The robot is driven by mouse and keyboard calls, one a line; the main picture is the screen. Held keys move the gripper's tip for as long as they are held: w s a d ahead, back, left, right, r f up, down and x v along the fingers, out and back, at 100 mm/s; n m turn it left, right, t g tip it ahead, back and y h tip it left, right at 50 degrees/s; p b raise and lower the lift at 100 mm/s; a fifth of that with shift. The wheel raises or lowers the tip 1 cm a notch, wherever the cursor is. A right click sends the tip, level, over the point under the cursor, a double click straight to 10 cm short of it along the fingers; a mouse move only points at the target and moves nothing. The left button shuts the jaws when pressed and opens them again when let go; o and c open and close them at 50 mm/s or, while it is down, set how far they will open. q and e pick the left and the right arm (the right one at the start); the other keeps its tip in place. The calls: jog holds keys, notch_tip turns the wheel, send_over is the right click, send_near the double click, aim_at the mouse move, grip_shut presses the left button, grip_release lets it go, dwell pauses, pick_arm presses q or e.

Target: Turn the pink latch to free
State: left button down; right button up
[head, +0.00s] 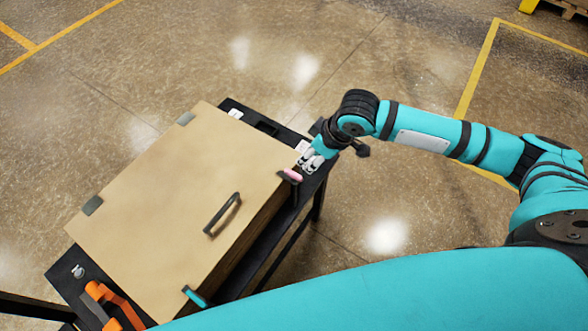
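The pink latch (292,175) sits at the right corner of a tan box-like furnace (150,215). My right gripper (307,166) is just beside the latch, on its upper right. Its fingers are small in view, and I cannot tell whether they are apart or touch the latch. A second latch, teal (194,297), sits at the lower corner of the same edge. A dark handle (222,214) lies on the tan face between the two latches. My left gripper does not show.
The furnace stands on a black table (265,122). An orange object (112,304) and a small metal part (78,271) lie at the table's lower left. A small white item (235,113) lies at its top. Open floor lies around the table.

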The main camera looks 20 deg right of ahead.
aim_at(294, 173)
jog(key=x, duration=1.2)
jog(key=shift+a+f+p, duration=0.1)
jog(key=shift+f+p, duration=0.15)
jog(key=shift+p, duration=0.05)
grip_shut()
